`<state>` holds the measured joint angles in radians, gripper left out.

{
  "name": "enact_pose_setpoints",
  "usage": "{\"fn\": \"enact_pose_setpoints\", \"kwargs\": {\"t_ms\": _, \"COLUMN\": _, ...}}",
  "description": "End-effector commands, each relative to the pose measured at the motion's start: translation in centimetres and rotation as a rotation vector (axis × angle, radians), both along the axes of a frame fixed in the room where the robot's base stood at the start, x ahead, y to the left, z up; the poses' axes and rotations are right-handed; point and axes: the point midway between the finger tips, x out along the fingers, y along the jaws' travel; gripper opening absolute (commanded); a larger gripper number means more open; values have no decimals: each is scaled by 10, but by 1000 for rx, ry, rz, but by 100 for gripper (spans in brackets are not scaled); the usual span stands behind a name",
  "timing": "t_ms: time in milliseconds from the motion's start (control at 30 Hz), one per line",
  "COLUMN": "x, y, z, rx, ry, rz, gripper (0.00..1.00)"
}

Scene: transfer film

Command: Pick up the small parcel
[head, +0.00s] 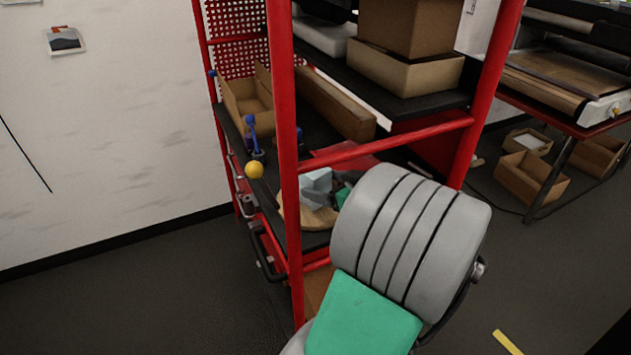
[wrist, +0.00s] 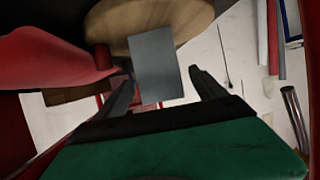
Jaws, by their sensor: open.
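The small parcel looks like a plain grey-blue box. In the head view the parcel (head: 316,181) sits on a round wooden board (head: 322,216) on the red rack's lower shelf. In the wrist view the parcel (wrist: 157,62) shows against the wooden board (wrist: 202,18). My gripper (wrist: 162,75) is open, its dark fingers on either side of the parcel in the picture. I cannot tell whether they touch it or how deep it lies between them. In the head view my arm hides most of the gripper and part of the shelf.
The red rack's post (head: 284,150) and crossbar (head: 390,147) stand close to my arm. A yellow ball (head: 254,170) is at the shelf's left edge. Open floor (head: 130,290) lies to the left.

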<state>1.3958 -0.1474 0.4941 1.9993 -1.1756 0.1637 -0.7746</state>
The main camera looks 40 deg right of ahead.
Motion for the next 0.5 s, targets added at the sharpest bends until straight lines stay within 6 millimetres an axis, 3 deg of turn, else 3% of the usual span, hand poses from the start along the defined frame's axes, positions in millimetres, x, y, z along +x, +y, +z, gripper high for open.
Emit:
{"fn": "enact_pose_setpoints", "kwargs": {"t_ms": 233, "x": 31, "y": 1, "z": 1, "rx": 1, "ry": 1, "rz": 2, "gripper": 80}}
{"fn": "enact_pose_setpoints", "kwargs": {"t_ms": 500, "x": 72, "y": 0, "z": -18, "rx": 1, "ry": 1, "rz": 0, "gripper": 80}}
